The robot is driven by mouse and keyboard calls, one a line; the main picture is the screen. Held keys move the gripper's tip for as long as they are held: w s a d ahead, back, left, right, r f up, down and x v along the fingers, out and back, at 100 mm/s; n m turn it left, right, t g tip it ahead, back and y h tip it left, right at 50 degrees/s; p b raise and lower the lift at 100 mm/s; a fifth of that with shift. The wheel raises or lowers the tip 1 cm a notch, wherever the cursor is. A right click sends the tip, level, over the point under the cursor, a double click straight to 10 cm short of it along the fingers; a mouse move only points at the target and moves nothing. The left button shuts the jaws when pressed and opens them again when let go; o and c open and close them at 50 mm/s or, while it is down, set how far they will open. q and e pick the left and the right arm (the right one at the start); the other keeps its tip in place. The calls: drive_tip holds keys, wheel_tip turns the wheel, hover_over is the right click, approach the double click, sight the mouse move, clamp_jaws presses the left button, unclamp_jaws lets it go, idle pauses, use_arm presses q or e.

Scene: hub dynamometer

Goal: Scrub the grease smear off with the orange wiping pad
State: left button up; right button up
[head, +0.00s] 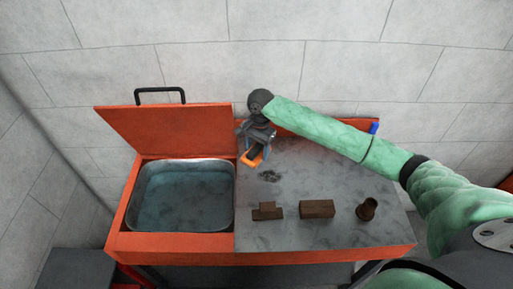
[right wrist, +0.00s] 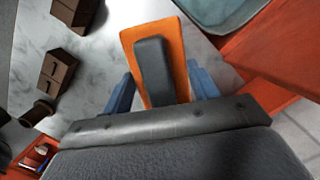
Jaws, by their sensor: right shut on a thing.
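The orange wiping pad (head: 251,160) has a dark grip block on its back. My right gripper (head: 257,149) is shut on that grip, near the back of the grey worktop. In the right wrist view the blue fingers stand on both sides of the pad's dark grip (right wrist: 153,72), and the orange pad (right wrist: 178,42) shows beyond them. The grease smear (head: 270,175) is a dark, patchy spot on the worktop, just in front and to the right of the pad. I cannot tell whether the pad touches the worktop. My left gripper is not in view.
A basin of liquid (head: 185,194) lies left of the worktop (head: 340,180), its orange lid (head: 165,129) raised. A stepped brown block (head: 267,213), a rectangular brown block (head: 317,209) and a brown flanged cylinder (head: 367,209) stand along the front. A blue item (head: 374,128) is at the back right.

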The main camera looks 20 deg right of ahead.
drive_tip(key=shift+w+d+f, duration=0.1)
drive_tip(key=shift+w+f, duration=0.1)
drive_tip(key=shift+f, duration=0.25)
drive_tip(key=shift+w+d+f, duration=0.1)
drive_tip(key=shift+w+f, duration=0.05)
drive_tip(key=shift+f, duration=0.3)
drive_tip(key=shift+s+a+f, duration=0.1)
drive_tip(key=shift+s+f, duration=0.15)
drive_tip(key=shift+f, duration=0.7)
drive_tip(key=shift+w+f, duration=0.1)
drive_tip(key=shift+f, duration=0.75)
drive_tip(key=shift+r, duration=0.15)
